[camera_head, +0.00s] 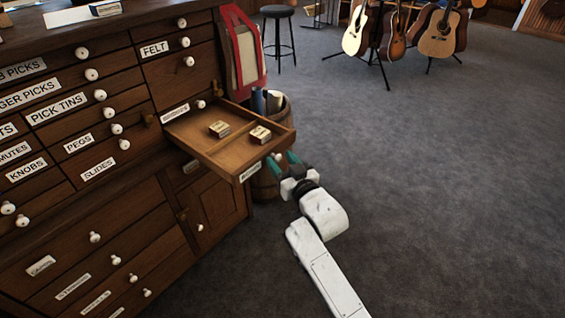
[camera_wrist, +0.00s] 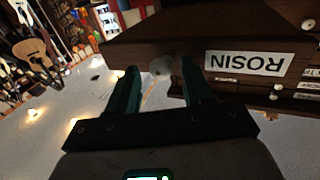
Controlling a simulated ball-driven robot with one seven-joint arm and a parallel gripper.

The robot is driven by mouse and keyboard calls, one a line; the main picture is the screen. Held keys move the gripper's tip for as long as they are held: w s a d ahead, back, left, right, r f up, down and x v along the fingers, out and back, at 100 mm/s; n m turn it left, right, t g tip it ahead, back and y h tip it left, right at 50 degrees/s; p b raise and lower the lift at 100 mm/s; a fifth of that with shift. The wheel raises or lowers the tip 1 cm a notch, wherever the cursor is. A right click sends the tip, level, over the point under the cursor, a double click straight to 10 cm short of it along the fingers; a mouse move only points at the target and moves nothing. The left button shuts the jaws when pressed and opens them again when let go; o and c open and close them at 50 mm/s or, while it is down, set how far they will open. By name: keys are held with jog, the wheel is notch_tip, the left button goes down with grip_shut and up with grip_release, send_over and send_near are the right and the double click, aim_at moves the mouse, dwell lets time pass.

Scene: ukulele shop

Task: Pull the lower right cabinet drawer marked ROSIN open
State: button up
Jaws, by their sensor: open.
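The ROSIN drawer (camera_head: 222,150) stands pulled well out of the right side of the wooden cabinet (camera_head: 120,190). Its ROSIN label (camera_wrist: 249,64) reads upside down in the wrist view. Its pale round knob (camera_wrist: 162,65) shows between my two fingertips, with a gap visible at the sides. My gripper (camera_head: 283,165), with teal fingers, is open at the drawer's front, at the knob. It also shows in the wrist view (camera_wrist: 159,75). I cannot tell whether a finger touches the knob. Two small boxes (camera_head: 219,129) (camera_head: 260,134) lie inside the drawer.
A barrel (camera_head: 267,182) stands right behind and under the open drawer. Several closed labelled drawers fill the cabinet's left side, and a small cupboard door (camera_head: 218,207) is below. The grey carpet (camera_head: 430,190) to the right is clear. Guitars on stands (camera_head: 440,35) and a stool (camera_head: 278,12) are far back.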

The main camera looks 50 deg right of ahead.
jog(key=shift+a, duration=0.1)
jog(key=v, duration=1)
jog(key=shift+s+p, duration=0.4)
jog(key=shift+p, duration=0.05)
jog(key=s+a+f+n+g+y, duration=0.1)
jog(key=s+a+f+g+y, duration=0.15)
jog(key=f+g, duration=0.2)
jog(key=s+a+f+g+y, duration=0.1)
jog(key=s+a+f+g, duration=0.25)
jog(key=f, duration=0.25)
jog(key=s+a+f+n+g+y, duration=0.3)
jog(key=s+a+g, duration=0.4)
jog(key=s, duration=0.6)
notch_tip(320, 180, up, 19)
jog(key=p, duration=1.9)
jog(key=shift+s+f+g, duration=0.15)
jog(key=shift+s+g, duration=0.25)
